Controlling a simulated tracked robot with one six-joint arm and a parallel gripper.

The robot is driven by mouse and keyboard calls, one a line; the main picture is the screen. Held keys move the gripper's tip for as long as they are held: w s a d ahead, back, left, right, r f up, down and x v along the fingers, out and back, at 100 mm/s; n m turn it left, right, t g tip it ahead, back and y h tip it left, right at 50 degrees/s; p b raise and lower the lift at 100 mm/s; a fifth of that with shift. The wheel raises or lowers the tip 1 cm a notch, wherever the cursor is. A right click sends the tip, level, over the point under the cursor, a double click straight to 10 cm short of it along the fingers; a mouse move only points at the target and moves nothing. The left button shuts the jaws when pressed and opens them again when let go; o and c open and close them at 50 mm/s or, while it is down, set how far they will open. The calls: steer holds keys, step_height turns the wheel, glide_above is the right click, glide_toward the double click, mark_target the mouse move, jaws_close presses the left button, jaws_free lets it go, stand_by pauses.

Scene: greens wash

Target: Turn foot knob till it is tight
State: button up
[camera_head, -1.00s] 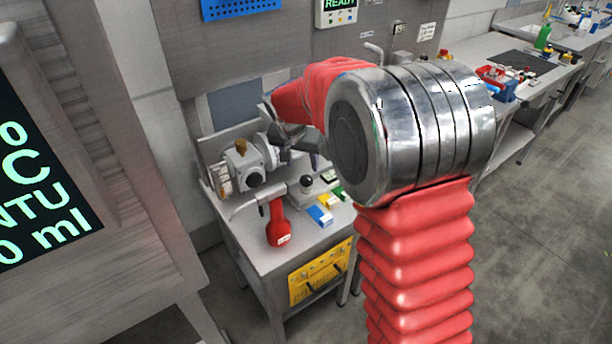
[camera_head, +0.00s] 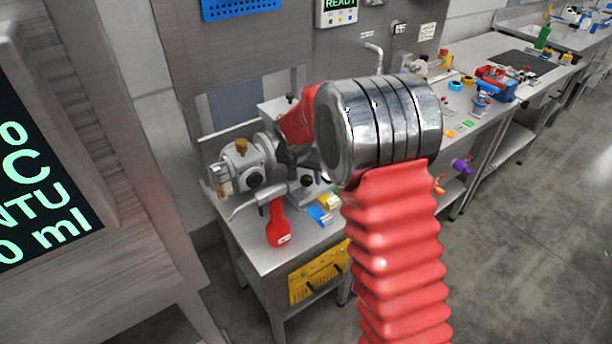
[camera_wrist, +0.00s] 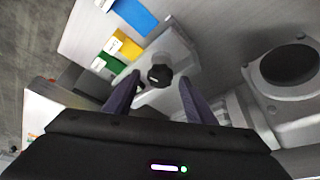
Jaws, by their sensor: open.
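The foot knob, a small dark round knob (camera_wrist: 159,75), stands on a grey metal foot plate (camera_wrist: 179,56) in the wrist view. It sits just beyond and between the two open fingers of my gripper (camera_wrist: 158,84), and I see no contact. In the head view the knob (camera_head: 307,180) shows as a dark spot below my wrist, close to the grey machine with a round front (camera_head: 254,178).
Blue (camera_head: 320,215) and yellow (camera_head: 329,201) blocks lie beside the foot plate. A round dark opening in a grey housing (camera_wrist: 289,64) is at right in the wrist view. The floor at right is clear.

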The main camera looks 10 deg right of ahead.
steer(key=shift+c, duration=0.5)
steer(key=c, duration=0.9)
steer(key=shift+c, duration=0.2)
